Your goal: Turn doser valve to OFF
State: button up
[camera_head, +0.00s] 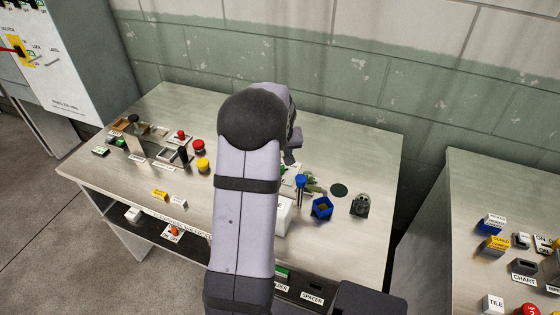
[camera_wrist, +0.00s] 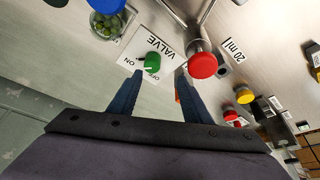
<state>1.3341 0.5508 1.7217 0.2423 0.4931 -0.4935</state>
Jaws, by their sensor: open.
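The doser valve is a round green knob (camera_wrist: 152,62) on a white plate (camera_wrist: 136,47) in the wrist view. The plate reads VALVE, with ON at the knob's left and OFF just below it. I cannot tell for sure which label the knob points to. My gripper (camera_wrist: 158,76) is open and empty, with one dark blue finger on each side of the knob in the picture. Contact with the knob cannot be made out. In the head view my gripper (camera_head: 292,157) is partly hidden by my arm, and the valve does not show clearly.
In the wrist view, a red-topped metal fitting (camera_wrist: 202,65) stands close to the right finger, near a 20 ml label. A clear cup of green pieces (camera_wrist: 104,25) is at upper left. In the head view, a blue open box (camera_head: 321,208) stands right of my arm.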

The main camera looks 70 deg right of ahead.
jog(key=shift+s+d+p+x, duration=0.1)
jog(key=shift+s+p+x, duration=0.2)
jog(key=shift+x, duration=0.95)
jog(key=shift+s+d+p+x, duration=0.1)
jog(key=shift+s+p+x, duration=0.2)
jog(key=shift+x, duration=0.9)
jog(key=shift+s+d+p+x, duration=0.1)
jog(key=shift+s+p+x, duration=0.2)
jog(key=shift+x, duration=0.95)
jog(key=shift+f, duration=0.1)
jog(key=c, duration=1)
